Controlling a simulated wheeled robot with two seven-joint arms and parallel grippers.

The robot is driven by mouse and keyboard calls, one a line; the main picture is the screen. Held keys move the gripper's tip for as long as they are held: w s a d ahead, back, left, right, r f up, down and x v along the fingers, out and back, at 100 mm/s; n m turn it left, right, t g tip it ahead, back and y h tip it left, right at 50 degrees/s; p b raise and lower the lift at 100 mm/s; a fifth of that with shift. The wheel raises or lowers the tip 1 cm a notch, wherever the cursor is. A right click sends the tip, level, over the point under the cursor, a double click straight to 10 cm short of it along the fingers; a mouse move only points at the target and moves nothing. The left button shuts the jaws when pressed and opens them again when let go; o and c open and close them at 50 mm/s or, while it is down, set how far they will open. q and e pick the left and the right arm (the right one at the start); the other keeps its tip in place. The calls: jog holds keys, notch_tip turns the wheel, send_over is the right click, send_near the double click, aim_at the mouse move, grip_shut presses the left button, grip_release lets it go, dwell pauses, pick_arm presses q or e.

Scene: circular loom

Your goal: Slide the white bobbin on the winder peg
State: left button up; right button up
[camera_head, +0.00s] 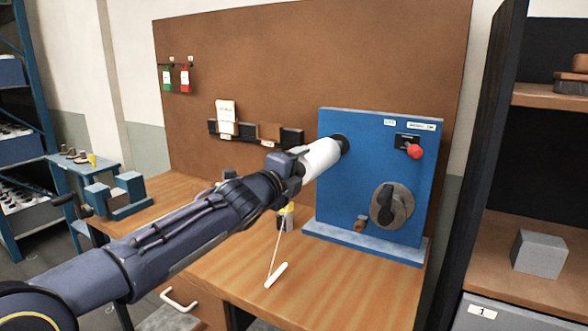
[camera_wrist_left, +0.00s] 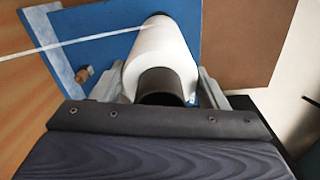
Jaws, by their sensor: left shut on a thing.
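The white bobbin (camera_head: 321,158) is at the upper left of the blue winder panel (camera_head: 368,150). Its far end meets the dark round mount (camera_head: 342,144) there, and the peg itself is hidden. My left gripper (camera_head: 297,163) is shut on the near end of the bobbin. In the left wrist view the white bobbin (camera_wrist_left: 163,55) points away toward the blue panel (camera_wrist_left: 105,42), with its dark hollow end (camera_wrist_left: 161,87) between the fingers of my left gripper (camera_wrist_left: 162,92). I cannot tell how far it sits on the peg. My right gripper is not in view.
A red knob (camera_head: 415,151) and a dark round dial (camera_head: 392,205) stick out of the panel. A white thread with a white bar (camera_head: 276,275) hangs below my arm over the wooden bench (camera_head: 340,275). A blue vice-like fixture (camera_head: 115,194) stands at left. A shelf with a grey block (camera_head: 539,253) stands at right.

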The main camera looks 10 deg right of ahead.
pick_arm(q)
jog(key=shift+p+x, duration=0.45)
jog(key=shift+x, duration=0.6)
jog(key=shift+r, duration=0.15)
jog(key=shift+w+d, duration=0.15)
jog(key=shift+w+d+p, duration=0.1)
jog(key=shift+p, duration=0.2)
jog(key=o, duration=1.9)
jog(key=shift+f, duration=0.2)
jog(key=shift+s+a+b, duration=0.25)
jog(key=shift+b, duration=0.05)
jog(key=b+v, duration=0.2)
jog(key=v, duration=0.5)
jog(key=shift+r, duration=0.1)
